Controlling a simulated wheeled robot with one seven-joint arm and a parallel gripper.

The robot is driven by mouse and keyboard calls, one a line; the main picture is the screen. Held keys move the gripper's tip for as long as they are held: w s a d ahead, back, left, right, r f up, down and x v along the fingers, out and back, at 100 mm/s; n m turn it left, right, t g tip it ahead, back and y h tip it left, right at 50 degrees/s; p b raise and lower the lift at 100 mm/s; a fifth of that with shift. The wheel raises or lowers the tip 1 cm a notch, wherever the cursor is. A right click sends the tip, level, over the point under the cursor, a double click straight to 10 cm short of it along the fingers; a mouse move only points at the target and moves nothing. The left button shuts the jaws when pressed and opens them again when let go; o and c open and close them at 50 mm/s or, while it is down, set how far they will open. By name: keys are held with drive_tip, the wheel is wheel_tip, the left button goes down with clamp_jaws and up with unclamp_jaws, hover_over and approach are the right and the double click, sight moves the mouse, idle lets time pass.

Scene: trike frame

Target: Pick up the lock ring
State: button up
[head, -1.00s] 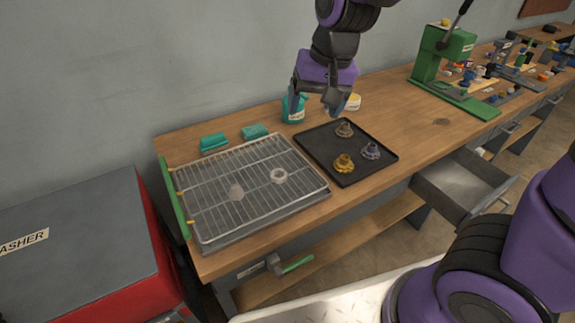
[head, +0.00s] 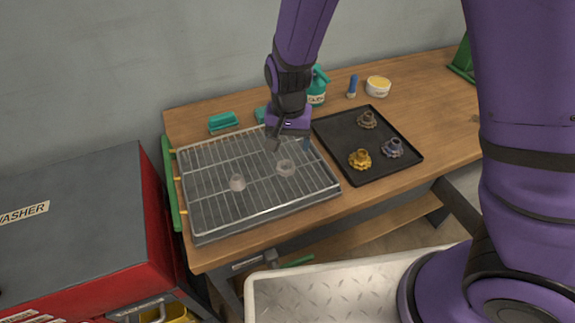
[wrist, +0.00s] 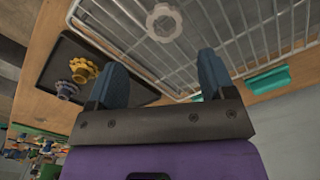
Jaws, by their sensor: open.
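A pale ring with a central hole (head: 285,168), which looks like the lock ring, lies on the wire rack (head: 215,215) near its right side. In the wrist view a pale, knobbed ring (wrist: 163,22) lies on the rack beyond the fingertips, roughly between their lines. My gripper (head: 289,145) is above the back right part of the rack, just behind the ring in the head view. In the wrist view my gripper (wrist: 162,72) has its two blue-grey fingers wide apart with nothing between them.
A second pale part (head: 237,183) lies on the rack to the left. A black tray (head: 335,135) on the right holds three toothed parts. The red washer (head: 150,235) is at left.

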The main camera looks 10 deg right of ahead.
sight(286, 171)
drive_tip(key=shift+f, duration=1.6)
drive_tip(key=shift+s+a+f, duration=0.1)
drive_tip(key=shift+a+f, duration=0.1)
drive_tip(key=shift+f, duration=1.1)
drive_tip(key=shift+a+f, duration=0.15)
drive_tip(key=shift+f, duration=1.1)
drive_tip(key=c, duration=1)
